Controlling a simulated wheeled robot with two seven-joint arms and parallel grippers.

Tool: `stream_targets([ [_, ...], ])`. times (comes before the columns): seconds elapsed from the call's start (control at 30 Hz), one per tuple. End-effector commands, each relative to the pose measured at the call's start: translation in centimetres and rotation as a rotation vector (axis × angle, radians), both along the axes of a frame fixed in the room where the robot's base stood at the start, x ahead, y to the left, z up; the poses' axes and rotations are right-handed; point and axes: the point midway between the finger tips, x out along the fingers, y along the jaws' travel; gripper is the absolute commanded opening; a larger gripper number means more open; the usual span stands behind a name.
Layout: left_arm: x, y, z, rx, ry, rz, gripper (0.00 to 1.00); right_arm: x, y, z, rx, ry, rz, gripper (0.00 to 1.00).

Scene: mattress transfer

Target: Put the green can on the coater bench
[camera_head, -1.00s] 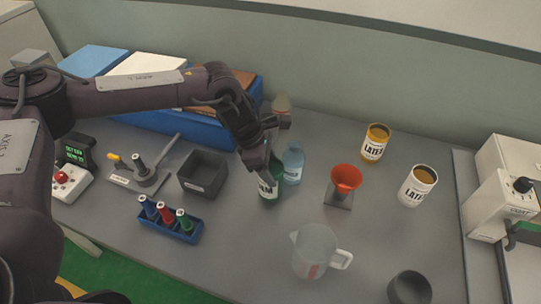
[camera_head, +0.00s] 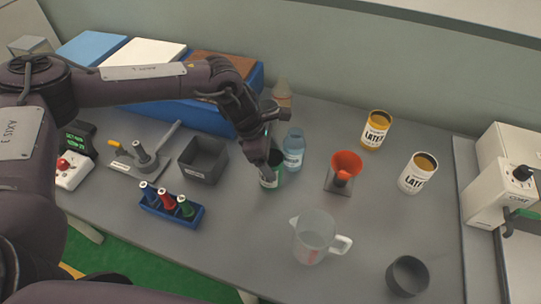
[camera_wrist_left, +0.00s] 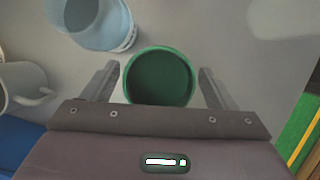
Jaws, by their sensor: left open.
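The green can (camera_head: 273,180) stands upright on the middle of the table, with its top partly hidden by my left gripper in the head view. My left gripper (camera_head: 268,160) is open and over it. In the left wrist view the can (camera_wrist_left: 160,78) shows as a round green rim with a dark inside. It sits between the two spread fingers of my left gripper (camera_wrist_left: 157,85), with a gap on both sides. At the right edge a separate grey bench (camera_head: 470,265) carries a white machine (camera_head: 507,175) with partly readable lettering. My right gripper is not in view.
A blue bottle (camera_head: 293,150) stands close beside the can. A red funnel (camera_head: 346,163), a clear jug (camera_head: 314,238), two latex cans (camera_head: 376,132) (camera_head: 418,175), a dark cup (camera_head: 408,277), a grey bin (camera_head: 203,160) and a blue rack (camera_head: 170,211) stand around.

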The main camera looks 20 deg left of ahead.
Motion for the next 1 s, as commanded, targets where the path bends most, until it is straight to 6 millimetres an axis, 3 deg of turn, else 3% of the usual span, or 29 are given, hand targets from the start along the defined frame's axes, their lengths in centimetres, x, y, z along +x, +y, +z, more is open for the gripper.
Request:
stream_targets([
  [0.17,0.0,0.3,0.8,-0.002,-0.002,0.001,0.8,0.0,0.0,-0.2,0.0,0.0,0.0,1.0],
  [0.7,-0.7,4.1,10.1,0.0,-0.003,0.0,0.8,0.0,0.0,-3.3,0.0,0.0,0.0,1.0],
  [1.0,-0.9,4.6,11.4,-0.001,0.0,0.0,0.8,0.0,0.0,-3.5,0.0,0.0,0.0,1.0],
])
